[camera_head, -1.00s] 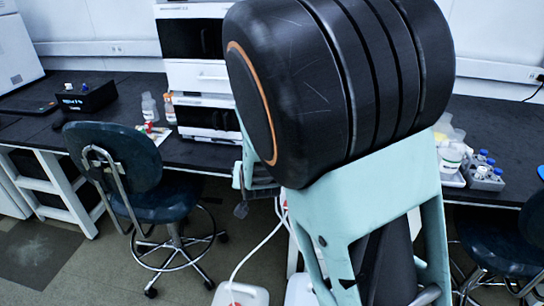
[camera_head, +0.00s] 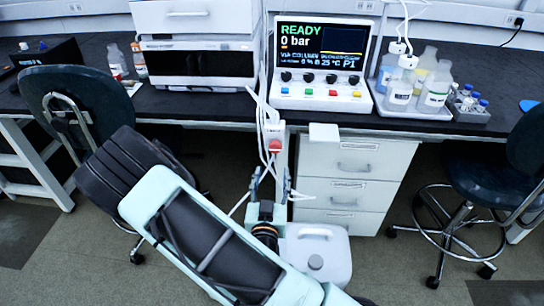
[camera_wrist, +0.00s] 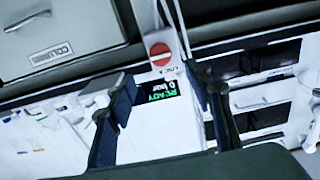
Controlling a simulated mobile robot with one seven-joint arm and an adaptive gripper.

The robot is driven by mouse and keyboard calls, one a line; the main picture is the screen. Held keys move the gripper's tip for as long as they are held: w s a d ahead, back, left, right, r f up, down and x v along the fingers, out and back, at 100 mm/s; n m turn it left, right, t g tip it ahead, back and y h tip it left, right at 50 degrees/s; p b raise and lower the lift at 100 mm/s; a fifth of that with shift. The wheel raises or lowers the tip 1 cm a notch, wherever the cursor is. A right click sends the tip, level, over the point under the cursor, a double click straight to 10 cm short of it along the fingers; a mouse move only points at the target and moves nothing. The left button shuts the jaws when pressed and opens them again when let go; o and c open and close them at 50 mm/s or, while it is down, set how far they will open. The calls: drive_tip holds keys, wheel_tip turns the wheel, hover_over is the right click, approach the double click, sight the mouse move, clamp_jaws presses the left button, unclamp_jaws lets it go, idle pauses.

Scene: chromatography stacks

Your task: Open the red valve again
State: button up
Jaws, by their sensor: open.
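The red valve (camera_wrist: 161,55) is a round red knob with a pale bar across it, on a white plate in the wrist view. In the head view it shows as a small red part (camera_head: 274,145) at the front edge of the bench, left of the drawers. My gripper (camera_head: 271,178) is open and empty just below it. In the wrist view the two dark fingers (camera_wrist: 162,78) stand apart, and the valve lies beyond their tips, between them in the picture. I see no contact. The pump unit's screen (camera_head: 320,42) reads READY, 0 bar.
White tubing (camera_head: 263,112) hangs close to the valve. A tray of bottles (camera_head: 410,107) stands right of the pump unit. White drawers (camera_head: 357,170) are below the bench. A white jug (camera_head: 318,255) is on the floor beside my arm. Chairs (camera_head: 62,105) stand at both sides.

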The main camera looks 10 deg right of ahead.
sight(275, 149)
drive_tip(key=b+x, duration=0.1)
drive_tip(key=x, duration=0.9)
drive_tip(key=c, duration=1.2)
